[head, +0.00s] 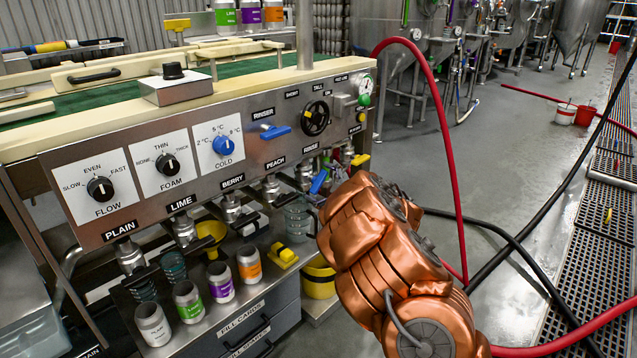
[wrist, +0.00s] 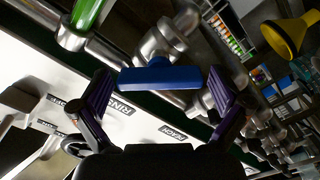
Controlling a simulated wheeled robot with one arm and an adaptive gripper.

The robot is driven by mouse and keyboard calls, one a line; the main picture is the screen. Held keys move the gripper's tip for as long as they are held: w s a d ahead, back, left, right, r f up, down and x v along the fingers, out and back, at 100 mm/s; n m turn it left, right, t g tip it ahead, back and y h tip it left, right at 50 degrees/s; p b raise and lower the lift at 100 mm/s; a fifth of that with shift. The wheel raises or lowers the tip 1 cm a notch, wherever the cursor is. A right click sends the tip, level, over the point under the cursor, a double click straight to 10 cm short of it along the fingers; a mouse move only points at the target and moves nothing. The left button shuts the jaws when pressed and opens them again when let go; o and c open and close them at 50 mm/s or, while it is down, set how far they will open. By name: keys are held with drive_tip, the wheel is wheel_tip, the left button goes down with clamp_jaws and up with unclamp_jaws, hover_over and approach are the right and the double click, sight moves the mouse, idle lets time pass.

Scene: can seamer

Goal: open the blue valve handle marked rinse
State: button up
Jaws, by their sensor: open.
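The blue rinse valve handle (head: 319,181) hangs under the RINSE label (head: 310,147) at the right end of the tap row. In the wrist view the blue handle (wrist: 163,78) is a flat bar on a steel valve, with a partly cut label reading "RINS" (wrist: 117,106) beside it. My gripper (wrist: 160,87) is open, with its purple-lined fingers on either side of the bar's two ends. I see no clear contact, and cannot tell how deep the bar sits between the fingers. In the head view my copper arm hides the gripper.
Another blue handle (head: 275,131), marked RINSER, sits on the panel above. A black handwheel (head: 316,118) is right of it. The PEACH tap (head: 271,188) is left of the rinse valve. Cans and yellow items stand on the shelf below. A red hose (head: 440,130) runs behind my arm.

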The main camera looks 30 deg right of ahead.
drive_tip(key=v, duration=1.2)
drive_tip(key=shift+r, duration=0.1)
